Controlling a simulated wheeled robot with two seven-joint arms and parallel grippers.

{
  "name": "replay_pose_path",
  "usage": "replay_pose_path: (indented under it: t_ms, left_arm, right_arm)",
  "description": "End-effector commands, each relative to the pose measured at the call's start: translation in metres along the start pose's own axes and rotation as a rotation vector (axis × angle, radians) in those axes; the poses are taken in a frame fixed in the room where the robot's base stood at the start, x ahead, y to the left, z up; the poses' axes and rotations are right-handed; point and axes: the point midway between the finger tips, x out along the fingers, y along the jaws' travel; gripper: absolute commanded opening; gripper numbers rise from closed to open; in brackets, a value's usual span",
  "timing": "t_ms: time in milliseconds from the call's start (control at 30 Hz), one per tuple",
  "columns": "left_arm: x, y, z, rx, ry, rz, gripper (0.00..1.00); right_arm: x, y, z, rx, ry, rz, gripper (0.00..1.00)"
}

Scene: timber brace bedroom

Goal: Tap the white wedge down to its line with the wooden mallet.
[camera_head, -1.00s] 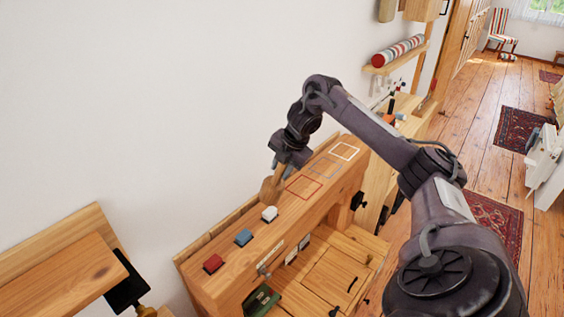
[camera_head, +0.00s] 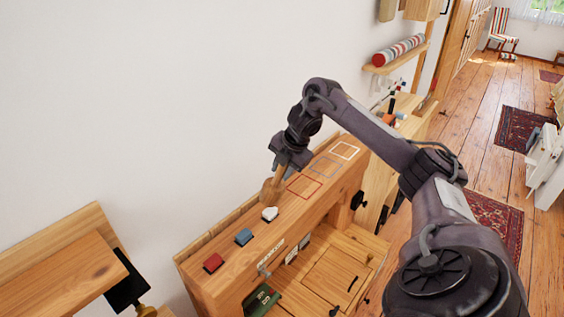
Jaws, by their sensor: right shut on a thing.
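The white wedge (camera_head: 269,214) stands in the top of the wooden beam, with its upper part showing above the wood. Its line cannot be made out. The wooden mallet (camera_head: 271,192) is held by my right gripper (camera_head: 283,167), which is shut on its handle. The mallet head is low over the beam, just behind and to the right of the white wedge; whether they touch I cannot tell. My left gripper is not in view.
A blue wedge (camera_head: 243,237) and a red wedge (camera_head: 213,262) stand in the same beam (camera_head: 235,270) to the left. Red, grey and white outlined rectangles mark the beam's right part. A white wall (camera_head: 140,110) rises behind. A wooden board (camera_head: 70,270) is at the lower left.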

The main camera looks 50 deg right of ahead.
Motion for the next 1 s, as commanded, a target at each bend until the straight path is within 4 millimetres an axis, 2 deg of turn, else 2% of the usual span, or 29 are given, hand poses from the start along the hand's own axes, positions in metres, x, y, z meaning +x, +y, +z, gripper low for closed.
replay_pose_path:
  t_ms: [167, 333, 367, 533, 700, 1000]
  left_arm:
    - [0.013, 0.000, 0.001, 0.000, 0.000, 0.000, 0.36]
    - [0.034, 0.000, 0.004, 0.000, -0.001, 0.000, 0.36]
    - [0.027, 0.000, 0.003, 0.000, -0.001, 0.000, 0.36]
    - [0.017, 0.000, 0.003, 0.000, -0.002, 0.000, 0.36]
    - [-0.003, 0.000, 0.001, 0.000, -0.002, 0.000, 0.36]
    - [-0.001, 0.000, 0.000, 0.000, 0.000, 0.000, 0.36]
  right_arm:
    - [0.018, -0.007, 0.000, 0.000, 0.000, 0.001, 0.00]
    - [0.050, -0.019, -0.001, 0.001, 0.000, 0.000, 0.00]
    - [0.041, -0.015, 0.000, 0.001, -0.001, 0.004, 0.00]
    - [0.032, -0.011, 0.000, 0.001, -0.001, 0.004, 0.00]
    - [0.012, -0.004, 0.000, 0.000, -0.001, 0.004, 0.00]
    - [-0.003, 0.002, 0.000, 0.001, -0.001, 0.004, 0.00]
